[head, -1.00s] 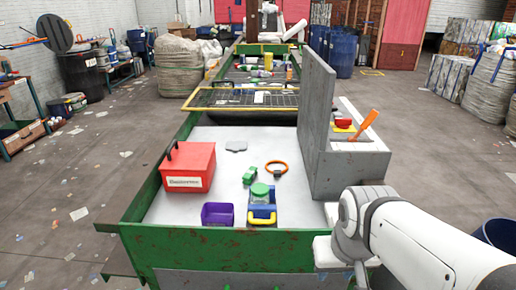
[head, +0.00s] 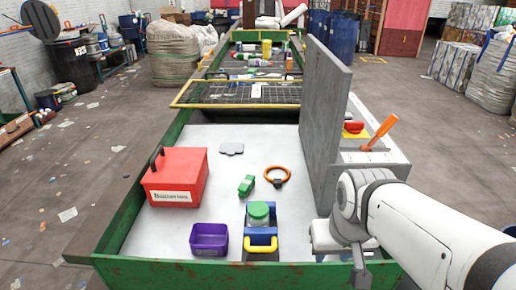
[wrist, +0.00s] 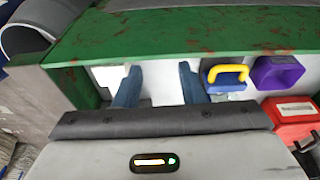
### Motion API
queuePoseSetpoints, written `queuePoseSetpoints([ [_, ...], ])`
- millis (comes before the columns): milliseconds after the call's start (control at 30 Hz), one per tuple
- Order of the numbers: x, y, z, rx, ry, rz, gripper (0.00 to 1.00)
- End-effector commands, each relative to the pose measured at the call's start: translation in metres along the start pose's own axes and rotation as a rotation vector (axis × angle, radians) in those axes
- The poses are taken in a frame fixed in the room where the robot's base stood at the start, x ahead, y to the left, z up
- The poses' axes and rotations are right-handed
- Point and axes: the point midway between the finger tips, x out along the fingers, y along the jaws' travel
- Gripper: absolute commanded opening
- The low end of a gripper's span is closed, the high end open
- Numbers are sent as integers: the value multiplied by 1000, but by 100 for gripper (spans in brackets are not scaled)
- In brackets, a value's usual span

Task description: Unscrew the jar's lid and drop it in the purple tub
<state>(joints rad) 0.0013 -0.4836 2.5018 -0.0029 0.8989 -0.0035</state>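The jar with its green lid (head: 258,210) stands upright in a blue holder (head: 246,243) with a yellow handle (head: 262,244), near the front of the white belt. The lid sits on the jar. The purple tub (head: 208,247) is just left of the holder and looks empty. In the wrist view the holder's yellow handle (wrist: 228,71) and the tub (wrist: 278,75) show to the right of my gripper (wrist: 158,88). Its two blue fingers are apart with nothing between them.
A red box (head: 177,178) stands left on the belt. A green block (head: 246,186), an orange ring (head: 277,175) and a grey flat piece (head: 232,149) lie behind the jar. A tall grey panel (head: 322,130) stands right. The green belt frame (head: 180,271) runs along the front.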

Motion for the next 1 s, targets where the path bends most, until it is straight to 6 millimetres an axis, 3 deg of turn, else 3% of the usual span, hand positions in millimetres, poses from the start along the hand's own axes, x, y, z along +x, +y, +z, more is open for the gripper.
queuePoseSetpoints([
  [167,-2,-1,-4,-3,-4,-1,46],
  [267,-8,-7,-19,-17,-20,-6,54],
  [533,-21,-53,-108,-87,-114,-25,76],
  [700,-10,-95,-157,-126,-172,-26,77],
  [800,-1,-116,-175,-144,-197,-25,77],
  [1000,14,-139,-191,-161,-222,-22,77],
])
